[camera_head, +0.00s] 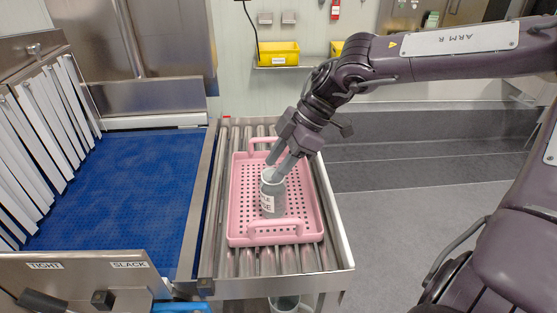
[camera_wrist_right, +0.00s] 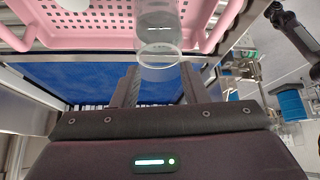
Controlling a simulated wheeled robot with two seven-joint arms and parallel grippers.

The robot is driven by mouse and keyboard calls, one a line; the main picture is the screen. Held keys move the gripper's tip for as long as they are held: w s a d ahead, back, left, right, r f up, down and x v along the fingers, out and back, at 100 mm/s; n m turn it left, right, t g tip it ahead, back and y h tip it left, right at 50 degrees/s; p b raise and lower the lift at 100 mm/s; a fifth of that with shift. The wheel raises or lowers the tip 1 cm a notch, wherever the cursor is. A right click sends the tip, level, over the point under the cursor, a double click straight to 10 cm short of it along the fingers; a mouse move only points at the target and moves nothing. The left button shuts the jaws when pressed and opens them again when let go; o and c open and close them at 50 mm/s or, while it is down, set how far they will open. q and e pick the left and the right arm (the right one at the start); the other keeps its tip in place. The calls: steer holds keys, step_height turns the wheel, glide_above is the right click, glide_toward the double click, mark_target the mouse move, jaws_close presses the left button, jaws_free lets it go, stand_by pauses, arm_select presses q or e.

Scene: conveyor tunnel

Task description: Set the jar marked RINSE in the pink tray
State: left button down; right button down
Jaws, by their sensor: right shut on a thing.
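A grey, clear-rimmed jar (camera_head: 272,196) stands upright within the outline of the pink tray (camera_head: 234,210). Its white label faces the left front, and only the last letters, ending in "SE", can be read. My right gripper (camera_head: 274,172) reaches down from the upper right and is shut on the jar's rim. In the right wrist view the jar (camera_wrist_right: 158,22) is at the fingertips (camera_wrist_right: 160,72), over the pink tray (camera_wrist_right: 60,38). I cannot tell whether its base touches the tray floor. My left gripper is not in view.
The tray lies on a roller conveyor (camera_head: 220,262) with metal side rails. To its left is a blue belt (camera_head: 120,190) before a tunnel with white strips (camera_head: 40,115). Yellow bins (camera_head: 278,53) sit on a wall shelf.

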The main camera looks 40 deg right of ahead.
steer(key=shift+f, duration=0.35)
steer(key=c, duration=0.8)
jaws_free()
steer(key=shift+c, duration=0.2)
steer(key=b+v, duration=0.2)
steer(key=v, duration=1)
steer(key=shift+r, duration=0.1)
